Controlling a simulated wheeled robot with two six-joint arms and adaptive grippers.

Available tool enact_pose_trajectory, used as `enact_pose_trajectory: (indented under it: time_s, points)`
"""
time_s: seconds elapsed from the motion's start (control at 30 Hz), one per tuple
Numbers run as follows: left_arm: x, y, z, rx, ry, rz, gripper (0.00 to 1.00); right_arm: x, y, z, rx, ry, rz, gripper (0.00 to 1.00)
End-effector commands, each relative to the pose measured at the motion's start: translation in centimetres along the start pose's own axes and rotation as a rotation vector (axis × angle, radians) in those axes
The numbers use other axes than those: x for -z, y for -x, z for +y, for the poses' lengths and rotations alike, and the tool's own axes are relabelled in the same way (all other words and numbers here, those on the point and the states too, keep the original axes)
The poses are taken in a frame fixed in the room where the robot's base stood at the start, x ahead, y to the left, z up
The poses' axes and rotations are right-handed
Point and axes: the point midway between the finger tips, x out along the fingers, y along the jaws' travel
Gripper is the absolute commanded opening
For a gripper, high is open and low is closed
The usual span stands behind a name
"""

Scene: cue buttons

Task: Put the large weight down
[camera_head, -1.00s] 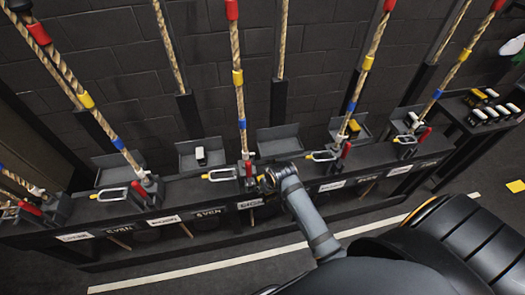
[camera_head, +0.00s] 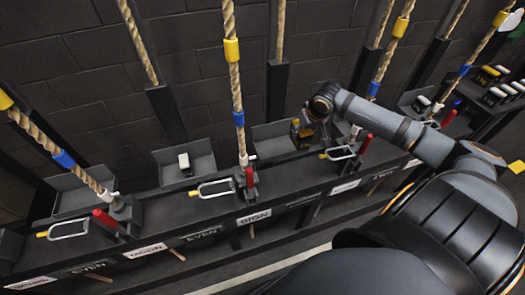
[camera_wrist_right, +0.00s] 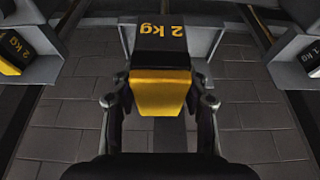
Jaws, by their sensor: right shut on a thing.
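My right gripper (camera_head: 303,132) is shut on a large black and yellow weight (camera_head: 295,129) at the grey tray (camera_head: 268,143) in the middle of the head view. In the right wrist view the fingers of my right gripper (camera_wrist_right: 160,103) sit on both sides of the weight (camera_wrist_right: 160,78), which is marked "2 kg". The tray (camera_wrist_right: 207,38) shows behind and around it. I cannot tell whether the weight touches the tray. My left gripper is not in view.
The tray to the left (camera_head: 203,152) holds a small white-topped weight (camera_head: 184,161). Ropes with coloured sleeves, red-handled levers (camera_head: 249,178) and name plates line the black bench. In the wrist view, trays at both sides hold weights. More weights (camera_head: 500,91) stand on a table at far right.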

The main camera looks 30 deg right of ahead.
Motion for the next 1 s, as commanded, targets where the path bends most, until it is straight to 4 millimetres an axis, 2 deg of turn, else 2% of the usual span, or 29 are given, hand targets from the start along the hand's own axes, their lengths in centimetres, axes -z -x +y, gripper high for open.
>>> enact_pose_trajectory:
  time_s: [0.23,0.47,0.77,1.0]
  points:
    - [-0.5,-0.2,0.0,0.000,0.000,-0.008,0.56,0.4,0.4,0.2,-0.002,-0.006,0.006,0.00]
    - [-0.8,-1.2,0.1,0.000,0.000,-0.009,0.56,1.1,-0.8,-0.7,0.003,-0.012,0.015,0.00]
    - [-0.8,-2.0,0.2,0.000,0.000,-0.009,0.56,3.0,-3.0,-3.4,0.006,-0.010,0.011,0.00]
    - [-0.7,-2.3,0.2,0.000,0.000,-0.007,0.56,5.3,-5.9,-6.5,0.007,-0.008,0.010,0.00]
